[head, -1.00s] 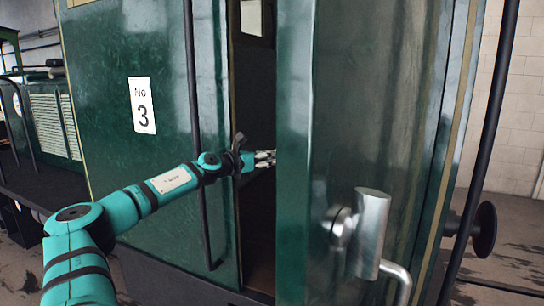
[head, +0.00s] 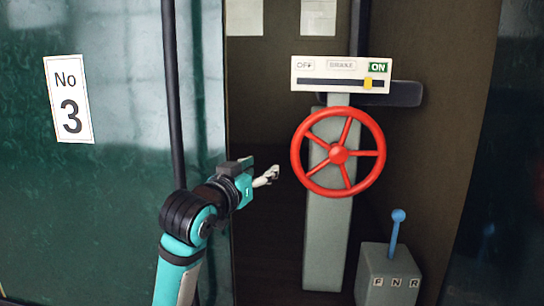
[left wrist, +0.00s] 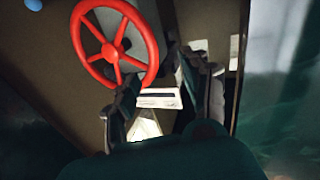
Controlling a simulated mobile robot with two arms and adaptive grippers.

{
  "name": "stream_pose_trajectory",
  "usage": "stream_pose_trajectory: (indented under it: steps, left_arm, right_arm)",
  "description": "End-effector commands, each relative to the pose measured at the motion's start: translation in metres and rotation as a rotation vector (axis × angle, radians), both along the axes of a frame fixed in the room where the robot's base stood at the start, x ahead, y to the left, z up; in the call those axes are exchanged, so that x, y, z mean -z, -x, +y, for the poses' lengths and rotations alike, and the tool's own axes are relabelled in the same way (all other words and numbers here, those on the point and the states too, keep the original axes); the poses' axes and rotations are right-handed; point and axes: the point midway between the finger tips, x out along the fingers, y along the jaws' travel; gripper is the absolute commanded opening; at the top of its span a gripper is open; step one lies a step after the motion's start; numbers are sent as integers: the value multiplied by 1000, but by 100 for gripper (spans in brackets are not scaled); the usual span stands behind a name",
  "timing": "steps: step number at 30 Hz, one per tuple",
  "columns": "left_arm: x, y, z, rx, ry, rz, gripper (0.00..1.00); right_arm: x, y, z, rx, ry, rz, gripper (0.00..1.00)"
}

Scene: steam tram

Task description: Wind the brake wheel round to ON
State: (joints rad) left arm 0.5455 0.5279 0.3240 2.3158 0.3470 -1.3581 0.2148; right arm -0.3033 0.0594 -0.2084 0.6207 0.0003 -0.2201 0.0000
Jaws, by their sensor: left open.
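The red brake wheel (head: 338,152) has several spokes and a round hub, and stands in front of a grey post (head: 325,240). Above it is a white indicator plate (head: 312,75) marked OFF, BRAKE and ON. Its yellow pointer (head: 368,83) sits near the right end of the slot, just left of below the middle of the green ON label. My left gripper (head: 268,176) is just left of the wheel's rim, apart from it in the picture, open and empty. In the left wrist view the wheel (left wrist: 115,45) lies up and left of the open fingers (left wrist: 162,85). My right gripper is not in view.
A grey box (head: 388,280) marked F, N, R with a blue-knobbed lever (head: 397,230) stands below right of the wheel. A dark handrail (head: 173,100) and the green side panel with a No 3 plate (head: 69,98) are at the left.

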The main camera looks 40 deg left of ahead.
Motion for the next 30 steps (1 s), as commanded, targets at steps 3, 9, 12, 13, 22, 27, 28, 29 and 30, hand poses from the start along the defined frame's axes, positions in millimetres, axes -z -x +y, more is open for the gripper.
stream_pose_trajectory:
  steps: [3, 9, 12, 13, 22, 27, 28, 29, 30]
  left_arm:
    - [4, 1, -5, 20, 51, 7, 47]
    - [3, -26, 0, 19, 51, 10, 47]
    - [1, -48, 5, 18, 52, 11, 47]
    - [2, -55, 6, 18, 51, 11, 47]
    - [0, -119, 19, 17, 49, 9, 47]
    - [1, -147, 25, 17, 47, 8, 47]
    - [2, -151, 25, 17, 47, 9, 47]
    - [2, -154, 26, 16, 46, 8, 47]
    - [3, -158, 27, 16, 45, 8, 47]
  right_arm:
    - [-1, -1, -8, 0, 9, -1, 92]
    - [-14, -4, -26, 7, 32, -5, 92]
    - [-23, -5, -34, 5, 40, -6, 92]
    - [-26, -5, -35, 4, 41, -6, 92]
    - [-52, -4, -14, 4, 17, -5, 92]
    - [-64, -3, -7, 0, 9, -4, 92]
    - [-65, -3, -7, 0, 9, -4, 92]
    - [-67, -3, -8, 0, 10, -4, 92]
    - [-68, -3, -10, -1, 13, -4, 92]
